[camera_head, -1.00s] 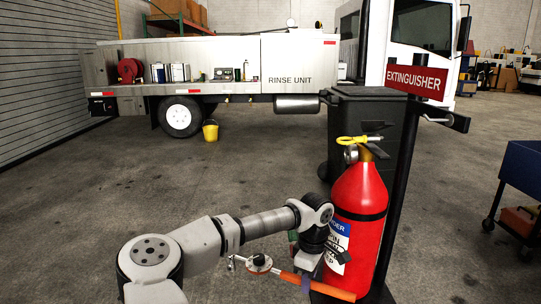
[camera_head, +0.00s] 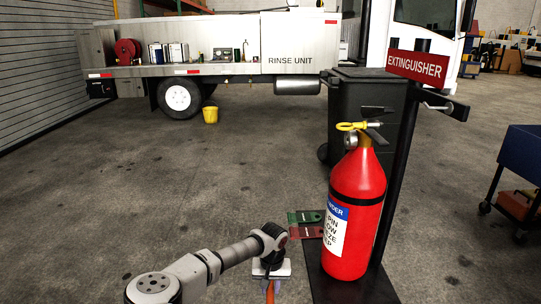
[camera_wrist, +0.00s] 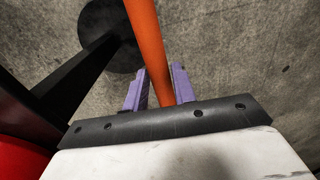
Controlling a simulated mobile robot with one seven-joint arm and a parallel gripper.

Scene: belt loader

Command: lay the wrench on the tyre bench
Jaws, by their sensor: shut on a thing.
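The wrench shows in the wrist view as a long orange handle (camera_wrist: 146,40) running away from me between two purple fingers. My gripper (camera_wrist: 158,84) is shut on that handle. In the head view my gripper (camera_head: 270,277) points down at the bottom of the picture, left of the fire extinguisher and apart from it. Only a short orange piece of the wrench (camera_head: 270,291) shows there; the wrench's head is hidden or out of the picture. I cannot make out a tyre bench for certain.
A red fire extinguisher (camera_head: 355,215) stands close on the right by a black signpost (camera_head: 400,150). Green and red flat pieces (camera_head: 306,223) lie between it and my arm. A blue wheeled cart (camera_head: 522,165) is cut off at the right edge.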

